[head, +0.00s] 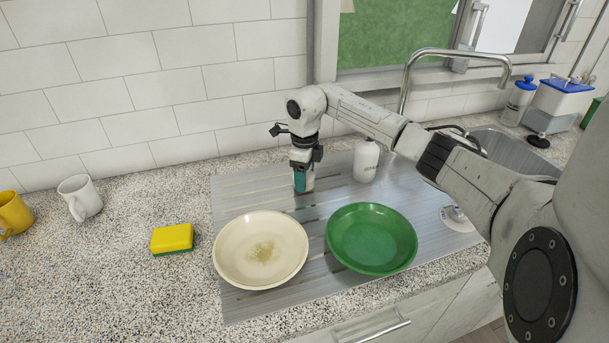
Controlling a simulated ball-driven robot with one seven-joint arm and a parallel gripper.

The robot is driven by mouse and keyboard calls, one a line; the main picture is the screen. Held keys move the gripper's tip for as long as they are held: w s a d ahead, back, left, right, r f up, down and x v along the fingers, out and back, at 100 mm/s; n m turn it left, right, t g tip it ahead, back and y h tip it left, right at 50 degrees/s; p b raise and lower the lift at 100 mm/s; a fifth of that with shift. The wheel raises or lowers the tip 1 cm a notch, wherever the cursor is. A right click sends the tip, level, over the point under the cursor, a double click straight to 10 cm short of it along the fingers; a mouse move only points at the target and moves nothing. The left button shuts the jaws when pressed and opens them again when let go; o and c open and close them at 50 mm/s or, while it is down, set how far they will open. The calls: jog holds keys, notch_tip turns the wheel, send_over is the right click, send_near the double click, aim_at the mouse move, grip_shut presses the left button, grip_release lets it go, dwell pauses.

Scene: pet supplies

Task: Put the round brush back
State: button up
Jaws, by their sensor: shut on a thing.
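My gripper (303,163) points down over the back of the metal drainboard (232,210). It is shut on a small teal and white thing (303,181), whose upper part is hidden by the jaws. I cannot tell for sure whether this is the round brush. The held thing is close to the board; I cannot tell whether it touches. A small round whitish object (457,217) sits at the board's right edge, partly hidden by my arm.
A cream plate with a brown stain (285,230) and a green plate (372,238) lie in front. A white bottle (366,160) stands right of my gripper. A yellow sponge (172,238), white mug (80,197) and yellow mug (14,214) are left. Sink (508,152) and faucet (452,52) are right.

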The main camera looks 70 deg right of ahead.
jog(key=shift+f, duration=0.4)
jog(key=shift+f, duration=0.2)
jog(key=o, duration=1.1)
notch_tip(320, 180, up, 12)
jog(key=shift+r+b, duration=0.2)
jog(key=shift+b, duration=0.8)
